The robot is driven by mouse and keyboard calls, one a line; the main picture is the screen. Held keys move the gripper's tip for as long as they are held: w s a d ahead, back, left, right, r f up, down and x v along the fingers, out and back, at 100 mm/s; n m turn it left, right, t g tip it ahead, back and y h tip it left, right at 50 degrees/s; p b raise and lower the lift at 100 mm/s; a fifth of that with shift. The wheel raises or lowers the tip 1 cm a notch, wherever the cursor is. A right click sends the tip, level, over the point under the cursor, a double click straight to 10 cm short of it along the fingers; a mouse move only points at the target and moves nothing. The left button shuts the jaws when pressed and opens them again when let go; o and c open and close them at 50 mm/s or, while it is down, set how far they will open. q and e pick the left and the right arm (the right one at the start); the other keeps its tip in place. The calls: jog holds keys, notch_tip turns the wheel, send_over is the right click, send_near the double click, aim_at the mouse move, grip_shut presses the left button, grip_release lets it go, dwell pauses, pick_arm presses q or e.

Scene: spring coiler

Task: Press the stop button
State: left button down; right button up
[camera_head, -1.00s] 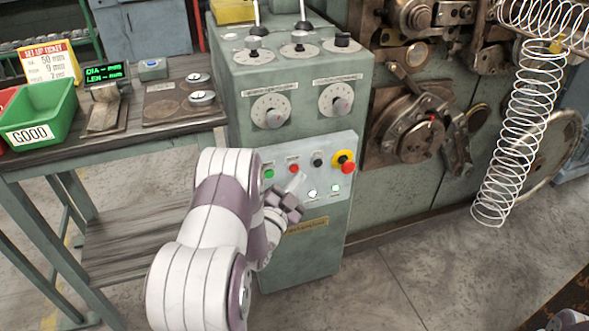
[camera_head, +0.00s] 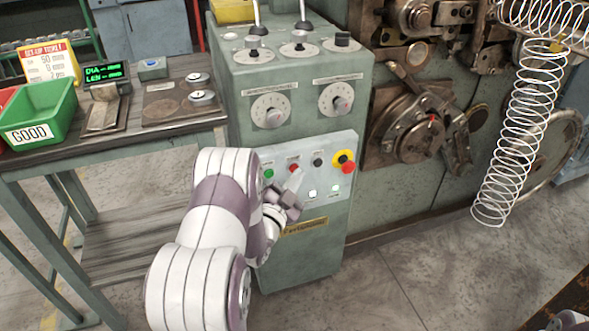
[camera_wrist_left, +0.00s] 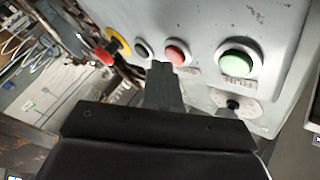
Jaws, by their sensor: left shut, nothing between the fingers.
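The red stop button (camera_head: 294,168) is on the light panel of the green cabinet, between the green button (camera_head: 269,174) and the black button (camera_head: 318,161). My left gripper (camera_head: 297,182) is shut and empty, its tips just below the red button. In the left wrist view the shut fingertips (camera_wrist_left: 163,70) point at the panel beside the red button (camera_wrist_left: 178,53), partly overlapping its lower left edge. I cannot tell whether they touch it. The green button (camera_wrist_left: 238,58) is to the right there. My right gripper is not in view.
A red emergency knob on a yellow collar (camera_head: 344,161) is right of the black button. Dials and levers are higher on the cabinet (camera_head: 300,258). A bench with a green bin (camera_head: 40,112) stands left. A wire coil (camera_head: 520,130) hangs right.

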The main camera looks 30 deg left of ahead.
pick_arm(q)
jog(key=shift+w+a, duration=0.2)
jog(key=shift+a, duration=0.1)
dwell(0.4)
dwell(0.4)
jog(key=shift+s+d, duration=0.5)
jog(key=shift+d, duration=0.1)
jog(key=s+d+p, duration=0.1)
jog(key=s+d, duration=0.2)
jog(key=shift+s+d, duration=0.1)
jog(key=shift+d, duration=0.3)
dwell(0.6)
